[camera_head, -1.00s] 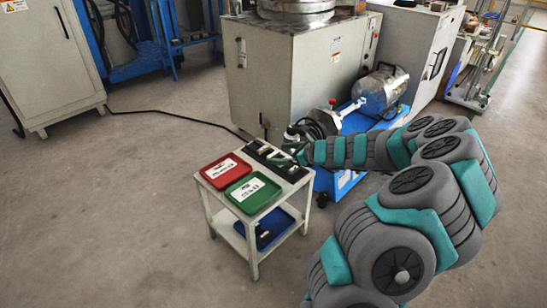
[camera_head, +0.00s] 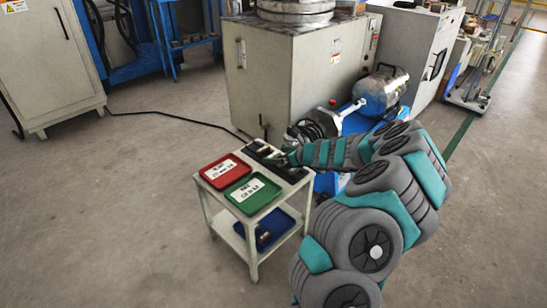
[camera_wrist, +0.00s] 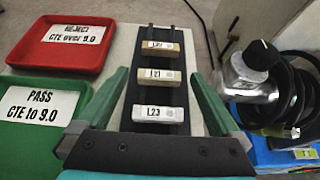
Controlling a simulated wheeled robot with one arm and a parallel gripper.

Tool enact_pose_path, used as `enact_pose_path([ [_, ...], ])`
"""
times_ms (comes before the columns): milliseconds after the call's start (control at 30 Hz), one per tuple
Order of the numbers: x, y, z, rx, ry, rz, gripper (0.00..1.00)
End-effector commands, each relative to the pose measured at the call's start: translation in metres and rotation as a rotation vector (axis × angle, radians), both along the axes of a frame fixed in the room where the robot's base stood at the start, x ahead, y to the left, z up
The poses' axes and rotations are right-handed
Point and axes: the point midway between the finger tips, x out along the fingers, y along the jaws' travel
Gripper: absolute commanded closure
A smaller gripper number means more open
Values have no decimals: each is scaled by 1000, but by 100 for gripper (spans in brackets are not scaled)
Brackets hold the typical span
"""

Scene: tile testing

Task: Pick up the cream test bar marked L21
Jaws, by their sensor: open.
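A cream test bar that appears to be marked L21 (camera_wrist: 160,76) lies across a black rack (camera_wrist: 122,125) in the wrist view. It is the middle one of three bars. A white bar marked L23 (camera_wrist: 158,114) is nearer, and a tan bar with a label too small to read surely (camera_wrist: 160,45) is farther. My gripper (camera_wrist: 160,73) is open and empty, its green fingers on either side of the rack, with the middle bar between the fingertips in the picture. The height above the bars is unclear. In the head view my gripper (camera_head: 281,159) is over the rack.
A red REJECT tray (camera_wrist: 65,63) and a green PASS tray (camera_wrist: 25,148) lie left of the rack on the cart (camera_head: 236,226). A blue tray (camera_head: 286,232) is on the lower shelf. A machine with a coiled black hose (camera_wrist: 300,95) stands close on the right.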

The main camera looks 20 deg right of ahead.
Motion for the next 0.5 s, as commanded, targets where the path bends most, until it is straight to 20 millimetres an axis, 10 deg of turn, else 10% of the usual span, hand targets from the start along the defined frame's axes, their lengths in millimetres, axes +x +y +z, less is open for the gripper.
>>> enact_pose_path([
  [300,3,1,-1,0,-1,0,0],
  [500,3,2,-1,0,-1,1,22],
])
